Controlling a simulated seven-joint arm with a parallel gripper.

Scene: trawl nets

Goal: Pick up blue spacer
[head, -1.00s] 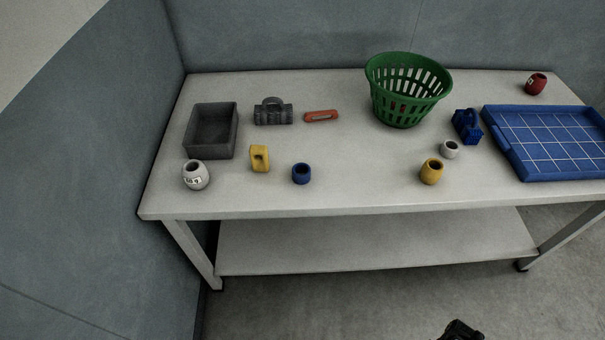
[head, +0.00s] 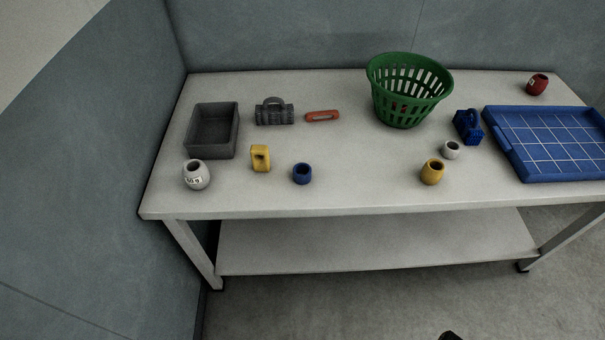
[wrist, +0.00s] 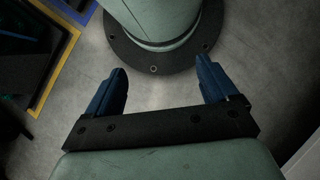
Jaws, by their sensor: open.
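The blue spacer (head: 302,174) is a short, dark blue ring. It stands on the table near the front edge, left of the middle, with its hole facing up. My gripper (wrist: 160,82) shows in the wrist view with its two blue fingers wide apart and nothing between them. It is over the floor, away from the table, facing a round, dark bolted base plate. In the head view only a small dark piece of my arm shows at the bottom edge. The spacer is not in the wrist view.
A yellow block (head: 260,158) stands just left of the spacer, and a white weight (head: 196,174) is farther left. A grey bin (head: 190,140), green basket (head: 374,85), yellow ring (head: 432,174) and blue tray (head: 510,165) also stand on the table (head: 350,195).

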